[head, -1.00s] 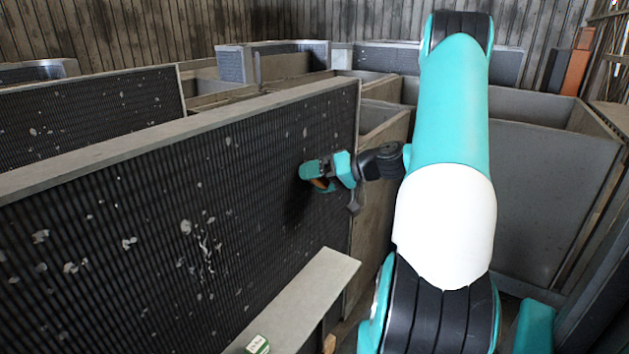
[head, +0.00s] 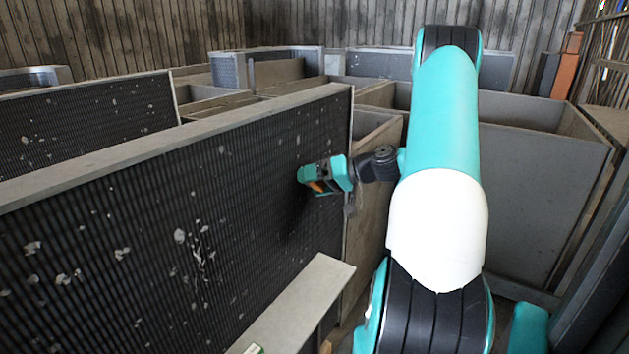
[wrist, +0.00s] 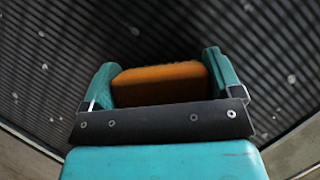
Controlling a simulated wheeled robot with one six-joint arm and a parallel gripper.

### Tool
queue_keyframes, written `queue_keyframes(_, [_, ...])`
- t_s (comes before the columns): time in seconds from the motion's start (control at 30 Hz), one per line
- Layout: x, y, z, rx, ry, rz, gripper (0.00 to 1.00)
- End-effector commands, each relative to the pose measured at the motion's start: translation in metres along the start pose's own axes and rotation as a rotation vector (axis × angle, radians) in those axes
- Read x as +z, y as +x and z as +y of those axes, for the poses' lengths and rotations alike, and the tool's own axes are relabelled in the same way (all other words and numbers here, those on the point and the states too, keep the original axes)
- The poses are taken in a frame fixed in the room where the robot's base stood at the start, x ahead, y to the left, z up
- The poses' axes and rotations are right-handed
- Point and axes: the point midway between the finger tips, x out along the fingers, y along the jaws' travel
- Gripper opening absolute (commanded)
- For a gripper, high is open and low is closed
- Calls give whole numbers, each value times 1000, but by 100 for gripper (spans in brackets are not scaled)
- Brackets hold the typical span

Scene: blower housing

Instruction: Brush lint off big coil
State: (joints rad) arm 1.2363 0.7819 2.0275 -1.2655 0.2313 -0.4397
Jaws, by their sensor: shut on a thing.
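The big coil (head: 130,220) is a dark finned panel in a pale frame, filling the left and middle of the head view. White lint (head: 198,255) clings to its fins, thickest in the lower middle and at the left. My gripper (head: 312,181) is at the coil's right part, shut on an orange-brown brush (wrist: 160,82), which sits between the two teal fingers in the wrist view. The brush is close to the fins; its far side is hidden, so I cannot tell whether it touches them. A few lint specks (wrist: 133,31) show around it in the wrist view.
A pale ledge (head: 300,305) juts out below the coil. A second finned coil (head: 85,120) stands behind at the left, also specked with lint. Grey bins (head: 545,190) stand at the right, and a gap lies beside the coil's right edge.

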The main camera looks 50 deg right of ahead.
Motion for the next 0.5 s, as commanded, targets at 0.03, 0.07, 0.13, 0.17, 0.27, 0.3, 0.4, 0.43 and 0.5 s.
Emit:
queue_keyframes(0.03, [1, 2, 1, -1, -1, 0, 63])
queue_keyframes(0.07, [1, 2, 2, -1, -2, 0, 63])
queue_keyframes(0.13, [3, 3, 3, -1, -1, 0, 63])
queue_keyframes(0.17, [4, 3, 5, -1, -1, 0, 63])
queue_keyframes(0.27, [10, 6, 11, -1, -1, 0, 63])
queue_keyframes(0.3, [13, 7, 14, -1, -1, 0, 63])
queue_keyframes(0.4, [19, 10, 21, -1, -1, 0, 63])
queue_keyframes(0.43, [20, 10, 22, -1, -1, 0, 63])
queue_keyframes(0.5, [21, 11, 24, -1, -1, 0, 63])
